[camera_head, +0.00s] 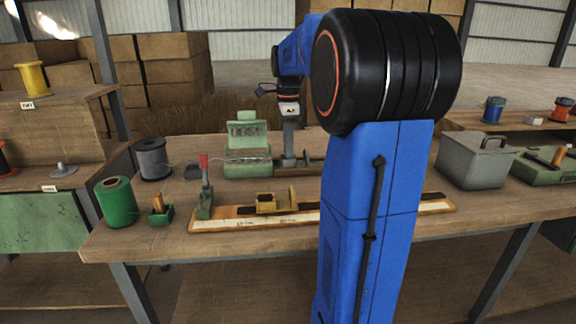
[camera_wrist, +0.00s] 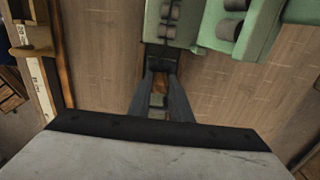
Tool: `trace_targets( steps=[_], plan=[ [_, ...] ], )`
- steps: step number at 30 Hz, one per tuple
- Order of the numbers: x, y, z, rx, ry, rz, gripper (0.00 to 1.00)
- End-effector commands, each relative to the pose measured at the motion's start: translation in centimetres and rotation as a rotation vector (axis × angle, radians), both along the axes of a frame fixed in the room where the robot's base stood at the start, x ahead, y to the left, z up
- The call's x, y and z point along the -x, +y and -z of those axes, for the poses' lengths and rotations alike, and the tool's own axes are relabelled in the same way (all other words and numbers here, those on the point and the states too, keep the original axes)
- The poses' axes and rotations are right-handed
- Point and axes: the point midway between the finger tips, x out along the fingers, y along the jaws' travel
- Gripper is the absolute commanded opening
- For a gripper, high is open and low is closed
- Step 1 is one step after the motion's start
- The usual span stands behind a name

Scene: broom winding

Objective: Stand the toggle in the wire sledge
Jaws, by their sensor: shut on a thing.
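My gripper (camera_wrist: 159,78) points down over the bench, to the right of a green machine (camera_head: 248,148). Its fingers are shut on a small brown piece (camera_wrist: 160,84), mostly hidden between them; it may be the toggle. In the wrist view the machine's green blocks with dark rollers (camera_wrist: 168,22) lie just beyond the fingertips. I cannot tell for sure which part is the wire sledge. A yellow bracket (camera_head: 266,204) sits on the long marked board (camera_head: 225,222); it also shows at the left of the wrist view (camera_wrist: 35,51).
A red-handled green lever (camera_head: 204,195) stands at the board's left end. A green spool (camera_head: 117,202), a dark spool (camera_head: 152,160) and a small green block with a wooden peg (camera_head: 159,208) stand left. A grey lidded box (camera_head: 472,165) stands right. Bare bench lies along the front.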

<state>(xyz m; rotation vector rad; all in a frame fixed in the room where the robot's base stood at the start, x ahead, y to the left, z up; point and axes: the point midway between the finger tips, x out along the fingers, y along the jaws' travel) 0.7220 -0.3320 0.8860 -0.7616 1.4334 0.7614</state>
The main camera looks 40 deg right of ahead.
Motion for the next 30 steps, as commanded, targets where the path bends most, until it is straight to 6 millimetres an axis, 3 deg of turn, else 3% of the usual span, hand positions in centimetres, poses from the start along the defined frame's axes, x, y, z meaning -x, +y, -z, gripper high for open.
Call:
trace_targets(
  steps=[1, 2, 4, 17, 30],
  plan=[
    [0.0, 0.0, 0.1, 0.000, 0.000, 0.000, 0.00],
    [0.0, 0.0, 0.1, 0.000, 0.000, 0.000, 0.23],
    [0.0, 0.0, 0.1, 0.000, 0.000, 0.000, 0.40],
    [0.0, 0.0, -0.7, 0.001, -0.001, 0.000, 0.40],
    [-0.1, 0.0, -8.6, 0.002, -0.002, 0.000, 0.40]
  ],
)
